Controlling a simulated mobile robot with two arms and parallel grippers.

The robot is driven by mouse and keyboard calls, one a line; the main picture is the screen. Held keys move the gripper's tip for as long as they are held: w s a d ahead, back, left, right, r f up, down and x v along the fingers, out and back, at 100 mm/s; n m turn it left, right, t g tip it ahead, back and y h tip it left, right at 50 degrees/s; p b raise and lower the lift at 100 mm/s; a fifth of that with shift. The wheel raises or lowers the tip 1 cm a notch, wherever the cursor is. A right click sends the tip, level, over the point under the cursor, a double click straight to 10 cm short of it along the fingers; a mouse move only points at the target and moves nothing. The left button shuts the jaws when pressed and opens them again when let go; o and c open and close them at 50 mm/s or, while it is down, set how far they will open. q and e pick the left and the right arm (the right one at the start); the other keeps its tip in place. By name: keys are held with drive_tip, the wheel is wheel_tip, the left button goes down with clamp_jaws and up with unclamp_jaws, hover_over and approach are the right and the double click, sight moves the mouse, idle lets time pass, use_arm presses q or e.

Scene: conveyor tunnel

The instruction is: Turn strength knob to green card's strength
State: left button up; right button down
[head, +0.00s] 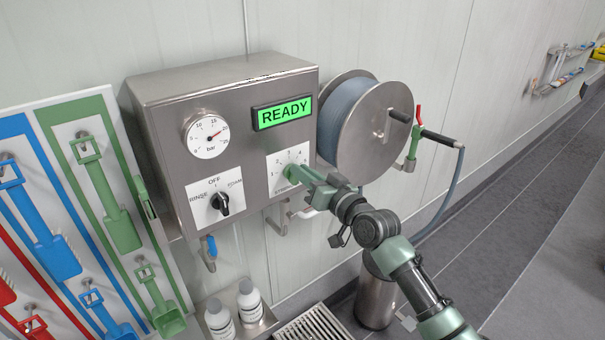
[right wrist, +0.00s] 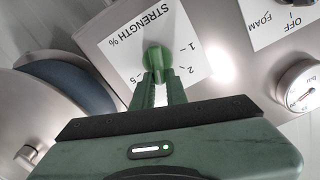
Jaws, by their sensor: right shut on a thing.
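The steel control box (head: 225,130) on the wall carries a white plate marked STRENGTH % (right wrist: 122,48), with a green strength knob (right wrist: 157,57) in it. My right gripper (right wrist: 156,88) is shut on this knob from the front, and its fingers hide part of it. The numbers 1, 2 and 5 show around the knob; I cannot tell for sure which one it points at. A small green card-like piece (head: 146,197) hangs at the green panel's edge, too small to read. My left gripper is out of view.
A green READY display (head: 284,113), a pressure gauge (head: 207,135) and a black mode knob (head: 220,203) are on the box. A hose reel (head: 350,125) stands close on the right. Two white bottles (head: 249,301) and a tool panel (head: 100,180) are at left.

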drive_tip(key=shift+w+d+f+m, duration=0.1)
drive_tip(key=shift+m, duration=0.75)
drive_tip(key=shift+w+d+f+m, duration=0.1)
drive_tip(key=shift+m, duration=0.75)
drive_tip(key=c, duration=1.4)
unclamp_jaws()
drive_tip(key=shift+c, duration=0.2)
drive_tip(key=shift+s+d, duration=0.1)
drive_tip(key=b+v, duration=0.1)
drive_tip(key=v, duration=0.6)
drive_tip(key=shift+s+d+b, duration=0.2)
drive_tip(key=shift+s+b, duration=0.05)
drive_tip(key=shift+b, duration=0.1)
